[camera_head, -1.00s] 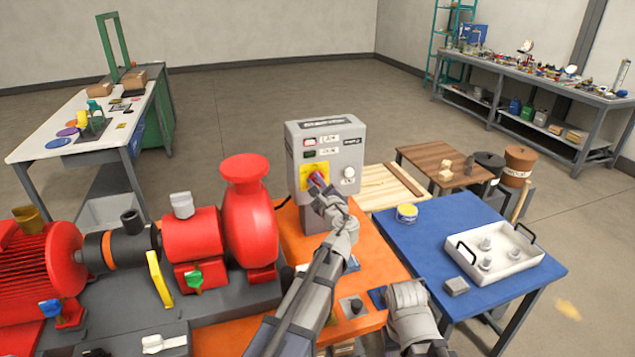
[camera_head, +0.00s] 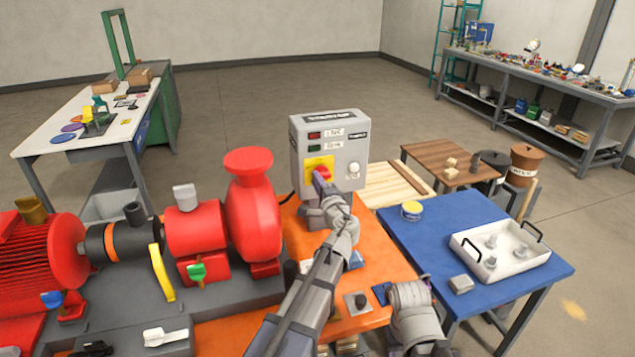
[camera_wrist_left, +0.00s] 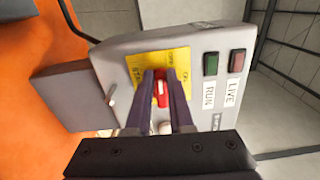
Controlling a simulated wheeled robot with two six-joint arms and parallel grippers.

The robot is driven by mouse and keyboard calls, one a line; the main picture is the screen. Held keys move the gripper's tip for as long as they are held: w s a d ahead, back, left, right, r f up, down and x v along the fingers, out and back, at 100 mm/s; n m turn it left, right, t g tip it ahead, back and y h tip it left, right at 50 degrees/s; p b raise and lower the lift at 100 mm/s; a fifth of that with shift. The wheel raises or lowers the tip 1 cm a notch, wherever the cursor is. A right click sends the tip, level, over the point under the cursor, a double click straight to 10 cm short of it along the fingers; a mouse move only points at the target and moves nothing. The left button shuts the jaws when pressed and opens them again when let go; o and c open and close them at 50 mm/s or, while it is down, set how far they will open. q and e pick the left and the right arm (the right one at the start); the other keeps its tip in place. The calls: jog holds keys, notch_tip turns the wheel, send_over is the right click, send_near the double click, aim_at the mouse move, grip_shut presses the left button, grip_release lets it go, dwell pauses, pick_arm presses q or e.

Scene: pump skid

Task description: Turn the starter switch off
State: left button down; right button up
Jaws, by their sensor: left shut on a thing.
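The starter switch is a red knob (camera_head: 322,173) on a yellow plate (camera_head: 315,164) on the front of a grey starter box (camera_head: 346,140). My left gripper (camera_head: 322,178) reaches up to it from below and is shut on the knob. In the left wrist view the knob (camera_wrist_left: 162,93) sits between the two dark fingers (camera_wrist_left: 164,90), with the yellow plate behind. Above the plate, the red LIVE lamp (camera_head: 314,135) and green RUN lamp (camera_head: 314,148) both look dark. My fingers hide part of the knob. Of my right arm only a link shows, low in the head view.
A red pump and motor set (camera_head: 250,215) stands left of the box on the orange skid (camera_head: 290,225). On the right is a blue table (camera_head: 440,235) with a white tray (camera_head: 500,268) and a yellow-and-white tin (camera_head: 411,210). A white knob (camera_head: 354,168) sits right of the switch.

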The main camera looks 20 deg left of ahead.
pick_arm(q)
jog(key=shift+f+n, duration=0.1)
jog(key=shift+n, duration=0.3)
jog(key=c, duration=0.8)
grip_release()
jog(key=v, duration=0.7)
jog(key=shift+s+d, duration=0.25)
jog(key=shift+s, duration=0.1)
